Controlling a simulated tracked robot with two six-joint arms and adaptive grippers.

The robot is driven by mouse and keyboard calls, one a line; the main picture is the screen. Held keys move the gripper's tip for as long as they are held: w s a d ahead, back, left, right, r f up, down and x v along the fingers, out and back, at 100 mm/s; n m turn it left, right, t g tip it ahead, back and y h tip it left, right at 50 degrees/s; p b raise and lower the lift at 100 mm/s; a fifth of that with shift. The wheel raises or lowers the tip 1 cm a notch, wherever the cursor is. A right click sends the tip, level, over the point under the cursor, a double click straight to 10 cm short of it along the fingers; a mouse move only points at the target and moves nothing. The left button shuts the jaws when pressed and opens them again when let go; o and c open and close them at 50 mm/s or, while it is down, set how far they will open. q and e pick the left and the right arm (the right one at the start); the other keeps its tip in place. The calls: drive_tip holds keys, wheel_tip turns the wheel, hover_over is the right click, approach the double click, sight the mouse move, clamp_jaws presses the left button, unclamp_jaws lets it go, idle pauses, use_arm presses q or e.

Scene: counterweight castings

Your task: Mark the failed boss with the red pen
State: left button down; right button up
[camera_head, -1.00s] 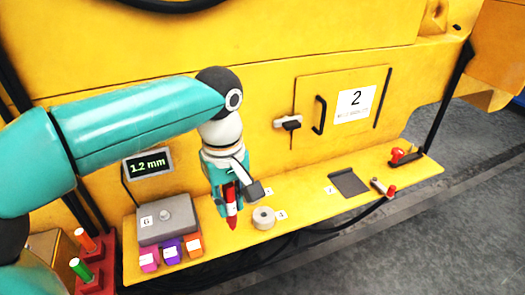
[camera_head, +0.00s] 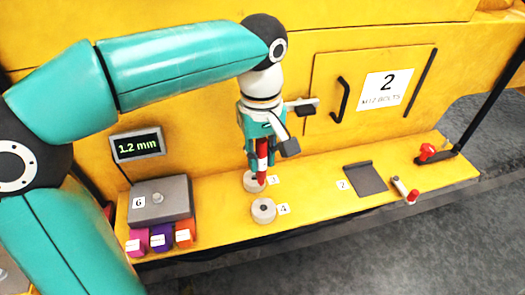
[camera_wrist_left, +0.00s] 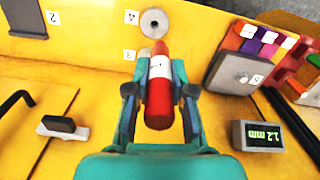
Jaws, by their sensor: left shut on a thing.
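My left gripper (camera_head: 262,138) points down and is shut on the red pen (camera_head: 262,160), a red marker with a white band. The pen is upright, tip down, in front of the rear grey round boss (camera_head: 250,182); I cannot tell whether the tip touches it. A second grey boss (camera_head: 263,211) with a centre hole stands nearer the shelf edge, beside tag 4 (camera_head: 283,209). In the left wrist view the pen (camera_wrist_left: 160,92) sits between the fingers and mostly hides the rear boss; the front boss (camera_wrist_left: 154,23) is clear. My right gripper is not in view.
The yellow shelf (camera_head: 315,185) also carries a grey box (camera_head: 160,202) tagged 6, pink, purple and orange blocks (camera_head: 161,238), a dark plate (camera_head: 366,179) and a red-ended part (camera_head: 405,190). A display (camera_head: 137,145) reads 1.2 mm. A handled door (camera_head: 365,85) is behind.

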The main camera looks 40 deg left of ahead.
use_arm(q)
drive_tip(key=shift+a+f, duration=0.1)
drive_tip(key=shift+f, duration=0.1)
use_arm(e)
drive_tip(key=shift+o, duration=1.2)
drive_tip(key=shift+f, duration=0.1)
use_arm(q)
drive_tip(key=w+a+f+m+t+y+b, duration=0.1)
drive_tip(key=w+f+m+y+b, duration=0.1)
drive_tip(key=f, duration=0.3)
drive_tip(key=w+a+f+m+t+y+b, duration=0.1)
drive_tip(key=w+a+f+m+t+b, duration=0.1)
drive_tip(key=f+b, duration=0.3)
drive_tip(key=shift+w+f+m+y, duration=0.4)
drive_tip(key=shift+w+f+m, duration=0.05)
drive_tip(key=shift+f+m, duration=0.3)
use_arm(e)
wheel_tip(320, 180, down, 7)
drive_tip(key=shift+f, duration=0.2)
use_arm(q)
drive_tip(key=shift+f+b, duration=0.45)
drive_tip(key=shift+b, duration=0.45)
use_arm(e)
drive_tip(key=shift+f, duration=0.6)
use_arm(q)
drive_tip(key=shift+s+a+f+b, duration=0.1)
drive_tip(key=shift+s+a+b, duration=0.3)
drive_tip(key=shift+s+b, duration=0.35)
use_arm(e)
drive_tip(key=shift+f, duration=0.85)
